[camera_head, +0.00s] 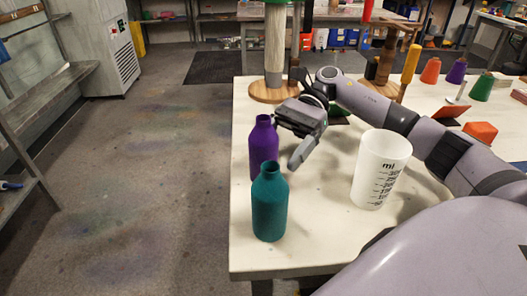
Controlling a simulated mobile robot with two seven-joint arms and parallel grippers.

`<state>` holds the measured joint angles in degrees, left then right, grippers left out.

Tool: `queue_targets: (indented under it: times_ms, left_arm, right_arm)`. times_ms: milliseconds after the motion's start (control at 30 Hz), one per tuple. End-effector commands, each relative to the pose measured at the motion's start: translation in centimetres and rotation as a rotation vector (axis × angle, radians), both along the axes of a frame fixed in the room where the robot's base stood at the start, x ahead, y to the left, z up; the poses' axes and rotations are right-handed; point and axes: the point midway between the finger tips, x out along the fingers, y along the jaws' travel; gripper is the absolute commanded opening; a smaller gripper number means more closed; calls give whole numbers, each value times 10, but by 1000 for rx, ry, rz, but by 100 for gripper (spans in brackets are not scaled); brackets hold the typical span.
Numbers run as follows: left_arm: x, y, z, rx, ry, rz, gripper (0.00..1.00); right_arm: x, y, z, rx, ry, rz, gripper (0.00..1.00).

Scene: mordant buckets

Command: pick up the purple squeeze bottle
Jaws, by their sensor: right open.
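The purple squeeze bottle (263,146) stands upright near the left edge of the white table. A teal bottle (269,205) stands in front of it and hides part of its lower body. My right gripper (287,142) comes in from the right and sits just right of the purple bottle. It is open, one finger near the bottle's upper part and the other lower and to the right. I cannot tell whether a finger touches the bottle. My left gripper is not in view.
A white measuring beaker (380,168) stands on the table (318,222) right of the teal bottle, below my right arm. Behind the gripper is a round wooden base (270,94) with a thick post. Thread cones and an orange block (480,132) lie farther right.

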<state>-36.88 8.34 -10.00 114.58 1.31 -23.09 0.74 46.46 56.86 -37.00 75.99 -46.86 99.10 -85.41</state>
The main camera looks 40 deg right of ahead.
Motion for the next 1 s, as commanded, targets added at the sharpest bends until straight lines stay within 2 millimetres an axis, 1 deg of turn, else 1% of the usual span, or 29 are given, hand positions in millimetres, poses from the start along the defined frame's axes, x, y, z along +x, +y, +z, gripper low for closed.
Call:
queue_targets:
  times_ms: [33, 100, 233, 367, 567, 667, 700, 767, 1000]
  left_arm:
    - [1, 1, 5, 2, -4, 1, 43]
    - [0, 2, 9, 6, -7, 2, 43]
    - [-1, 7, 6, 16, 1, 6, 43]
    - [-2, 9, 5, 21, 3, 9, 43]
    - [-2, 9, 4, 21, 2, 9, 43]
    - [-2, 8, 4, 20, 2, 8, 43]
    - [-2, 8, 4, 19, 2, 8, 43]
    - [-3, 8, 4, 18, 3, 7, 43]
    - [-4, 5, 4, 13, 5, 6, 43]
  right_arm:
    - [-1, 8, -1, 0, 3, 3, 85]
    - [-2, 18, -4, 0, 3, 3, 85]
    - [-5, 34, -12, 0, 2, 2, 85]
    - [-7, 41, -17, 0, 0, 1, 85]
    - [-7, 42, -18, 0, 0, 1, 85]
    - [-7, 42, -17, 0, 0, 0, 56]
    - [-7, 41, -17, 0, 0, 0, 43]
    - [-7, 41, -17, 0, 0, 0, 23]
    - [-7, 41, -16, 0, -1, 0, 23]
